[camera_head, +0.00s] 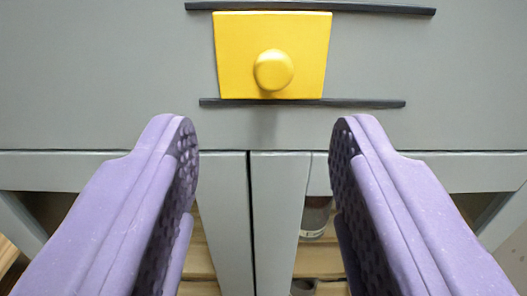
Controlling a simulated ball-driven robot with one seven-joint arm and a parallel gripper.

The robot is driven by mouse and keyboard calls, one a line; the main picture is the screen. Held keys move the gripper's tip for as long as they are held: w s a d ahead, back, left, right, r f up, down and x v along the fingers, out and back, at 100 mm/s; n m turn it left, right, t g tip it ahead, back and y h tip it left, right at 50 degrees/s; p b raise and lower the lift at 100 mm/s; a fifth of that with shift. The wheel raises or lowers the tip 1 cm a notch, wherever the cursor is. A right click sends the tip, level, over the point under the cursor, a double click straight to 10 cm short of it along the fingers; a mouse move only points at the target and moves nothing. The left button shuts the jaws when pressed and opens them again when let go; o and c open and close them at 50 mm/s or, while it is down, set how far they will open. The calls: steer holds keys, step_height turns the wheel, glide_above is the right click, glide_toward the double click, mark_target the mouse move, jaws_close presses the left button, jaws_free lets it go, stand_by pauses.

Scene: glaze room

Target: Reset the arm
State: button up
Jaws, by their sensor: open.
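My gripper (264,150) shows from behind, with one lavender finger on each side of the picture. The fingers stand wide apart, with dark dotted pads facing inward, and nothing is between them. Past the fingertips is a grey cabinet front (100,85). A yellow panel (232,50) with a round yellow knob (273,70) is on it, above the gap between the fingertips. The knob appears clear of both fingers.
Dark strips run along the top (390,10) and bottom (370,103) of the yellow panel. Below, two grey door frames meet at a dark seam (251,220). Through the openings, wooden slats (202,255) and a grey-brown container (314,220) show, partly hidden.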

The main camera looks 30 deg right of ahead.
steer(key=a+f+n+y+b, duration=0.3)
steer(key=a+f+b, duration=0.8)
steer(key=b, duration=0.6)
steer(key=s+a+f+n+y+b, duration=0.1)
steer(key=a+f+n+y+b, duration=0.2)
steer(key=a+f+b, duration=0.9)
steer(key=a+y+b, duration=0.3)
steer(key=a+b, duration=0.1)
steer(key=b, duration=0.1)
steer(key=shift+a+b, duration=0.3)
steer(key=shift+b, duration=0.1)
